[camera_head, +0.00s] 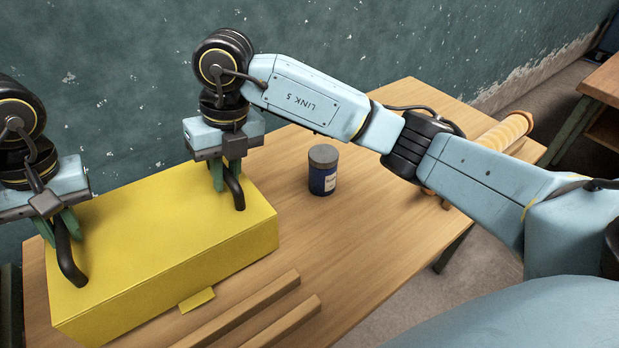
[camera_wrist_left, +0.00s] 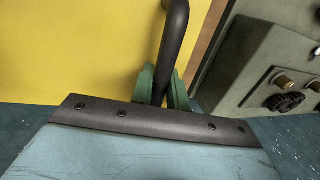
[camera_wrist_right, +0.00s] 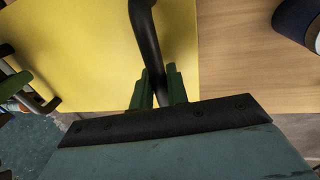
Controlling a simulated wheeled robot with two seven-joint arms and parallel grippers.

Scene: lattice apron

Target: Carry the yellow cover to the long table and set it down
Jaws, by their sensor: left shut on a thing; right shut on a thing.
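The yellow cover (camera_head: 165,225) is a long box shape with a black handle near each end of its top. It is over the left part of the wooden table (camera_head: 385,235); I cannot tell whether its underside touches the table top. My left gripper (camera_head: 68,222) is shut on the left handle (camera_head: 70,265), which also shows in the left wrist view (camera_wrist_left: 175,35). My right gripper (camera_head: 225,172) is shut on the right handle (camera_head: 236,190), also seen in the right wrist view (camera_wrist_right: 146,40). A small yellow tab (camera_head: 197,300) shows at the cover's front.
A dark blue jar with a grey lid (camera_head: 323,170) stands right of the cover. Two wooden strips (camera_head: 245,310) lie in front of it. A ridged tan roll (camera_head: 503,132) lies at the table's right end. A panel with knobs (camera_wrist_left: 280,90) shows in the left wrist view.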

